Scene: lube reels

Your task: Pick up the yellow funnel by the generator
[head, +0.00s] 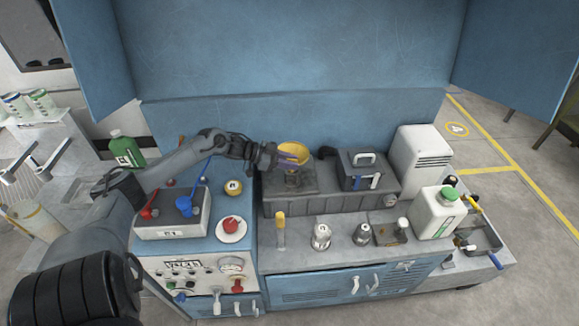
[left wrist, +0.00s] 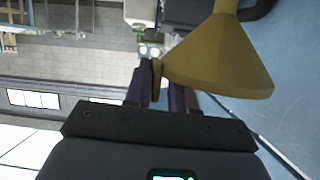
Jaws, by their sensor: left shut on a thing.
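The yellow funnel (head: 293,151) is at the back of the blue bench in the head view, over the left end of a grey raised block. My left gripper (head: 284,160) reaches it from the left and is shut on it. In the left wrist view the funnel (left wrist: 218,60) fills the upper right, its wide cone beside the fingers and its edge at the left gripper (left wrist: 160,84). I cannot tell whether the funnel is clear of the block. The dark grey generator-like box (head: 362,170) with a pale handle stands to its right. My right gripper is not in view.
A blue back panel (head: 300,125) rises close behind the funnel. A white jug (head: 437,213) and several small metal containers stand along the front. A grey box (head: 172,215) with red and blue scoops lies below my left arm. A green bottle (head: 126,150) stands left.

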